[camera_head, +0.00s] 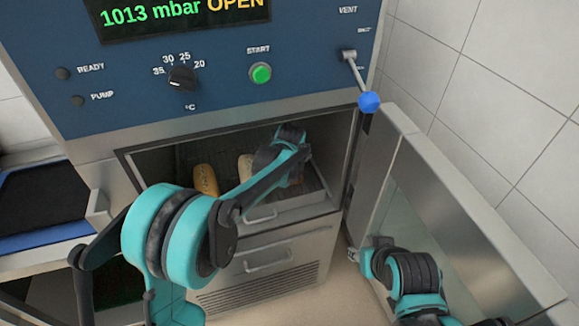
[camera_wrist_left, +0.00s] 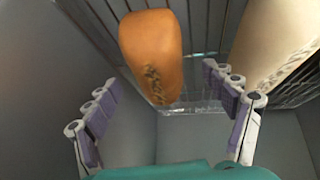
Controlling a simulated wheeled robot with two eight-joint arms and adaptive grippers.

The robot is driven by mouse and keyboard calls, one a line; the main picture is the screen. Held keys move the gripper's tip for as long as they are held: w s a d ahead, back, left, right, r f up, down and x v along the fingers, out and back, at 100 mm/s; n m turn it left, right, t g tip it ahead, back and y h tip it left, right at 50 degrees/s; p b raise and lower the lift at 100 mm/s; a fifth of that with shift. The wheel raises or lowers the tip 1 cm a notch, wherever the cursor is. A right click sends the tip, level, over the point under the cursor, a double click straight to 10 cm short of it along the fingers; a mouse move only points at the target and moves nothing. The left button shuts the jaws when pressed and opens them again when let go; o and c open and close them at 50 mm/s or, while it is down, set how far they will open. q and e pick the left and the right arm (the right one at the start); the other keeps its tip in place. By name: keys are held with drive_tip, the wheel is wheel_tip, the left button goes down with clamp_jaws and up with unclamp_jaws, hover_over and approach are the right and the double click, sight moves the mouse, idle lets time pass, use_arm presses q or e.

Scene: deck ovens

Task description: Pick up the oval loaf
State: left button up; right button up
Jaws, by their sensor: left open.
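A golden-brown elongated loaf with rounded ends and a dark scored seam, which looks like the oval loaf (camera_wrist_left: 150,45), lies on a wire rack in the left wrist view. It also shows inside the open chamber in the head view (camera_head: 206,180). My left gripper (camera_wrist_left: 163,88) is open and empty inside the chamber. Its fingers are spread to either side of the loaf's near end, with the loaf beyond the fingertips. In the head view my left arm hides the gripper's fingers.
A paler loaf (camera_wrist_left: 268,38) lies to the right, close to the right finger. Chamber walls stand close around the left gripper. The chamber door (camera_head: 470,220) is swung open at the right. A vent lever with a blue knob (camera_head: 369,102) hangs near the opening's upper right corner.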

use_arm(q)
drive_tip(key=shift+w, duration=1.05)
drive_tip(key=b+x, duration=0.2)
drive_tip(key=x, duration=0.3)
drive_tip(key=shift+s, duration=0.1)
drive_tip(key=c, duration=1.4)
